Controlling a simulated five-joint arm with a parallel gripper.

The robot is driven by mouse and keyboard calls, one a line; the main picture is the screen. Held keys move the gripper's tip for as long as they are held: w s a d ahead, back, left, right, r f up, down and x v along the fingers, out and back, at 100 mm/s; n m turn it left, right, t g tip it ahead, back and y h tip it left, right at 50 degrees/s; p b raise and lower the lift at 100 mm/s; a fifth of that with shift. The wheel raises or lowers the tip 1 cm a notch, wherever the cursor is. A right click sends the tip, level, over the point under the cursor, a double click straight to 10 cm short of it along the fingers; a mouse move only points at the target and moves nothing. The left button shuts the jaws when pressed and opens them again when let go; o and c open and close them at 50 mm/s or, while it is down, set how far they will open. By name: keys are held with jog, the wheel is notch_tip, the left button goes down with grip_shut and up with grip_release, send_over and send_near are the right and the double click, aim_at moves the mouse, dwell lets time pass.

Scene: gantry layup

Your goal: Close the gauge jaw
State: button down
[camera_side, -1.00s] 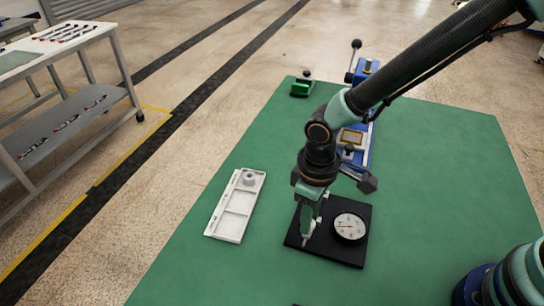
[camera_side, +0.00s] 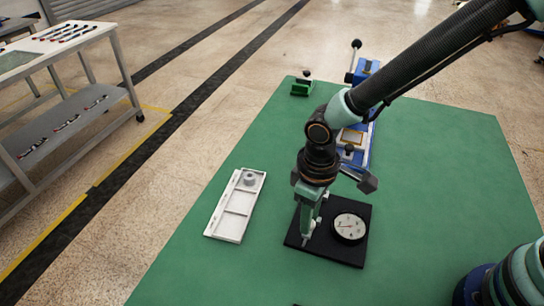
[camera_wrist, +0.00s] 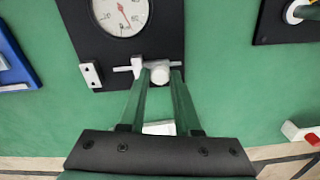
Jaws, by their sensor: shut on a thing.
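The gauge has a round white dial (camera_side: 349,227) on a black base plate (camera_side: 345,255) on the green mat. The dial also shows at the top of the wrist view (camera_wrist: 122,10), cut off by the edge. A white sliding jaw with a round knob (camera_wrist: 160,74) sits on a thin rod at the plate's near edge. A separate white block (camera_wrist: 91,75) with two dark holes stands to its left, with a gap between them. My gripper (camera_side: 306,240) points down at the plate's left part. In the wrist view its fingers (camera_wrist: 161,72) are shut on the jaw's knob.
A white tray (camera_side: 213,222) with a grey round part (camera_side: 249,178) lies left of the gauge. A blue fixture (camera_side: 364,70) stands behind my arm, and a small green block (camera_side: 302,88) at the back. The mat's right side is clear.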

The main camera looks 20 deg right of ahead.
jog(key=shift+w+d, duration=2.15)
jog(key=shift+w, duration=0.05)
jog(key=c, duration=0.6)
grip_release()
jog(key=shift+a+r, duration=0.1)
notch_tip(320, 180, up, 12)
jog(key=s+d+r+m+t, duration=0.2)
jog(key=s+d+r+m, duration=0.1)
jog(key=d, duration=0.6)
jog(key=s+d+r+m+t, duration=0.3)
jog(key=d+r, duration=0.2)
jog(key=d, duration=0.4)
jog(key=shift+s+d+r+m+t, duration=0.3)
jog(key=shift+s+d+r+m, duration=0.05)
jog(key=shift+s+r+m, duration=0.05)
